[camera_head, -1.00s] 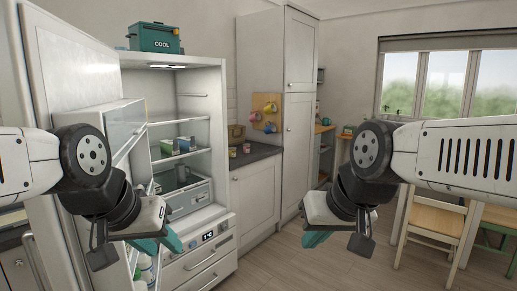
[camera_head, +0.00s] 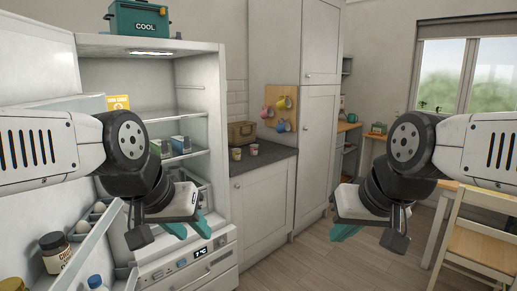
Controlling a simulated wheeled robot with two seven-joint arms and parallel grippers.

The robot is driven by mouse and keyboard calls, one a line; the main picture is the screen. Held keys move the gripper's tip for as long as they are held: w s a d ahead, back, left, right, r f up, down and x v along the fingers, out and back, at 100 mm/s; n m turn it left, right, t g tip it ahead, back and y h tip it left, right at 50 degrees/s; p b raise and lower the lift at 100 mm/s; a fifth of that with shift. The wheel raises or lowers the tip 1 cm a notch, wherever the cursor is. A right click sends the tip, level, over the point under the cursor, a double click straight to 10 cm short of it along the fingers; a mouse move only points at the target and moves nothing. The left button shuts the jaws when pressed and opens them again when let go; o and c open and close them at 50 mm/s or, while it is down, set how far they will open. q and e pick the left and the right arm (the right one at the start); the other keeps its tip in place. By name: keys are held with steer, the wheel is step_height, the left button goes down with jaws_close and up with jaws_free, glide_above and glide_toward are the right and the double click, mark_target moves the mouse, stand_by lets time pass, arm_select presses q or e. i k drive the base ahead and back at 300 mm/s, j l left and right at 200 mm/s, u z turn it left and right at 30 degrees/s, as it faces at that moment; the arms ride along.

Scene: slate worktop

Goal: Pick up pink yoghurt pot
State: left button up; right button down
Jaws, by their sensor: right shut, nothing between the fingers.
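Two small pots stand side by side on the dark slate worktop (camera_head: 272,162) beyond the fridge. The right one looks pink, the pink yoghurt pot (camera_head: 254,149); the left pot (camera_head: 236,154) looks yellowish. Both are small in the picture. My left gripper (camera_head: 188,228), with teal fingertips, hangs in front of the open fridge, nearer to me than the pots and apart from them. I cannot tell how far its fingers are apart. My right gripper (camera_head: 346,233) is shut and empty, in front of the floor to the right of the cabinets.
The open fridge (camera_head: 160,49) has cartons (camera_head: 170,147) inside; its door shelf at lower left holds a dark jar (camera_head: 55,250) and eggs. A wicker basket (camera_head: 241,133) stands behind the pots. A tall cabinet (camera_head: 317,140) and a wooden chair (camera_head: 478,240) are to the right.

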mark_target(254, 147)
steer(key=i+j, duration=0.2)
steer(key=i, duration=0.25)
steer(key=i+j, duration=0.15)
steer(key=i, duration=0.3)
steer(key=i+u, duration=0.15)
steer(key=u, duration=0.45)
steer(key=i+l+u, duration=0.65)
steer(key=l, duration=0.3)
steer(key=i+l, duration=0.5)
steer(key=l, duration=0.25)
steer(key=i+l+u, duration=0.1)
steer(key=i+l, duration=0.15)
steer(key=l, duration=0.1)
